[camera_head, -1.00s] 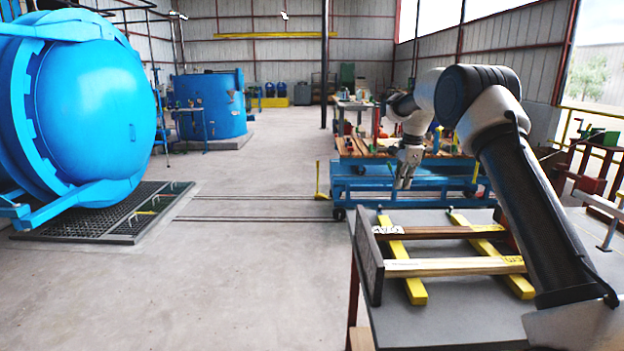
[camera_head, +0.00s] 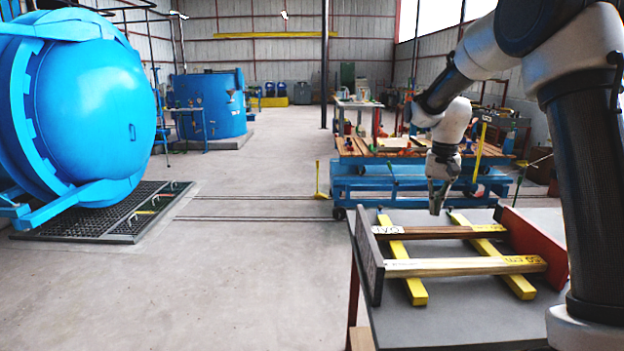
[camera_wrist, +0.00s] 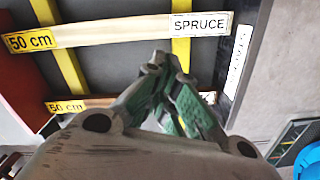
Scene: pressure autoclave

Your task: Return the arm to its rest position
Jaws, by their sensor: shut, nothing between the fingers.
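My gripper (camera_head: 437,198) hangs at the end of my arm, pointing down over the far edge of the grey table (camera_head: 430,325) in the head view. It is shut and empty. It also shows in the wrist view (camera_wrist: 157,62), fingertips together, with the labelled pieces beyond it. A light wooden piece (camera_head: 455,266) and a dark brown piece (camera_head: 440,232) lie across two yellow bars (camera_head: 410,275). In the wrist view the light-coloured piece (camera_wrist: 120,30) bears the labels "50 cm" and "SPRUCE".
A dark upright plate (camera_head: 368,262) stands left of the bars and a red plate (camera_head: 535,245) right. A blue cart (camera_head: 400,184) with a wooden top stands behind the table. A large blue autoclave (camera_head: 90,110) is far left. The floor between is clear.

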